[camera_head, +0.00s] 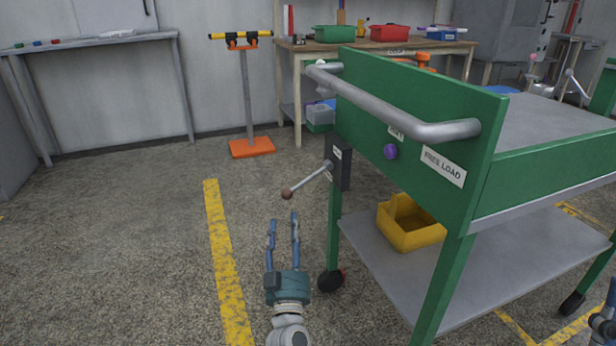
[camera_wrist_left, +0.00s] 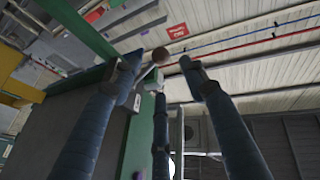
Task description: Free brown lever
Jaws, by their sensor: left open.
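The brown lever knob (camera_head: 287,193) sits at the end of a thin metal rod (camera_head: 312,178). In the left wrist view the brown knob (camera_wrist_left: 160,55) shows between the spread fingertips; contact cannot be made out. A small part of my right gripper (camera_head: 611,293) shows at the bottom right edge, cut off.
The cart has a grey push handle (camera_head: 395,105), a purple knob (camera_head: 390,152) and a "FREE LOAD" label (camera_head: 443,165). A yellow bin (camera_head: 408,225) stands on its lower shelf. An orange-based stand (camera_head: 252,147) is behind. The floor left of the cart is clear.

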